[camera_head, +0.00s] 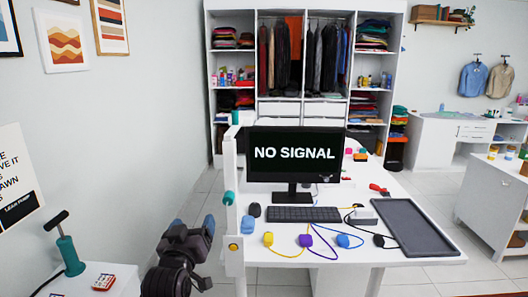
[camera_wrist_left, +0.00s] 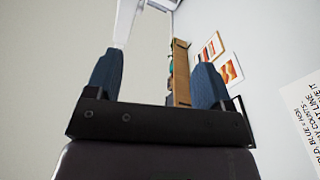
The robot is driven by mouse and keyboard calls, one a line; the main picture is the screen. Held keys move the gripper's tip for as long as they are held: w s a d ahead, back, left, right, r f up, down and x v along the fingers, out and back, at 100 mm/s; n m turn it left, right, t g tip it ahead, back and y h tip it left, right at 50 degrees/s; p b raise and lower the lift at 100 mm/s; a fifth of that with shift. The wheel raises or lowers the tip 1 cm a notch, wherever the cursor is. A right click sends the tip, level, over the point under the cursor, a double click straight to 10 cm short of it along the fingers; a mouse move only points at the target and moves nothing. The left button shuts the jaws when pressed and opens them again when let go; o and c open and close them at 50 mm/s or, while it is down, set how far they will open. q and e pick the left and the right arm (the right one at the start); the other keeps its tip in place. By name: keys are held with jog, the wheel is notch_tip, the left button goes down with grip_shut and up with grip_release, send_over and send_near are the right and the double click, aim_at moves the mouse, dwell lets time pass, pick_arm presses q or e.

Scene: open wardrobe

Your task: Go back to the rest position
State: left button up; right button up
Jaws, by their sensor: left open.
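My left gripper (camera_head: 194,226) is at the lower left of the head view, left of the white desk and apart from it. Its two blue fingertips are spread, with nothing held between them. The left wrist view also shows the open gripper (camera_wrist_left: 157,82), its blue fingers wide apart, with wall and a wooden board behind. My right gripper does not show in either view.
The white desk (camera_head: 378,275) carries a monitor (camera_head: 295,155), keyboard (camera_head: 304,214), colored cabled items and a dark tray (camera_head: 414,228). A white post (camera_head: 232,200) rises at its left edge. A small white table (camera_head: 120,275) stands lower left. The wardrobe (camera_head: 297,10) is behind.

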pick_arm(q)
jog(key=s+a+f+m+g+b, duration=0.1)
jog(key=s+a+f+g, duration=0.15)
jog(key=s+f, duration=0.55)
jog(key=s+a+f+m+g+b, duration=0.15)
jog(key=s+a+f, duration=0.3)
jog(key=f, duration=0.85)
jog(key=s+a+f+g+y, duration=0.1)
jog(key=s+a+f+g, duration=0.2)
jog(key=s+f, duration=1)
jog(key=s+a, duration=0.1)
jog(key=s, duration=0.3)
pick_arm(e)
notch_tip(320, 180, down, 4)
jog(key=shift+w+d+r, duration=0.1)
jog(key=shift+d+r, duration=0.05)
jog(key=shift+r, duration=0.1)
pick_arm(q)
jog(key=shift+m, duration=0.25)
